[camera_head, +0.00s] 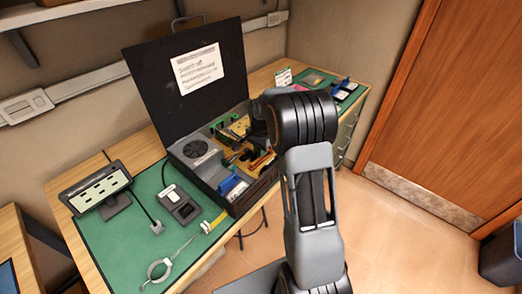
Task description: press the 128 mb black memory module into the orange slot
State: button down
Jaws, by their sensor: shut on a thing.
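My gripper (257,141) is over the open black case (222,203), at the right side of its inside. My own arm covers much of it, and its fingertips are hard to make out. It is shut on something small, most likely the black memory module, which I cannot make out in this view. A green and yellow circuit board (233,131) lies in the back of the case. An orange slot (262,161) shows just below my gripper, partly in its shade. I cannot tell whether the module touches the slot.
The case's lid (188,80) stands open behind with a paper label. A fan (196,149) and a blue part (233,187) sit inside. A small display (96,188), a dark device (180,204) and a wrist strap (158,270) lie on the green mat (115,240).

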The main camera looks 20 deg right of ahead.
jog(key=shift+f+b, duration=1)
jog(key=shift+f, duration=0.6)
dwell(1.0)
jog(key=c, duration=1.4)
grip_release()
jog(key=shift+o, duration=1.2)
jog(key=shift+d, duration=0.1)
jog(key=shift+o, duration=0.3)
jog(key=shift+o, duration=1.3)
jog(key=shift+r+p, duration=0.65)
jog(key=shift+r, duration=0.2)
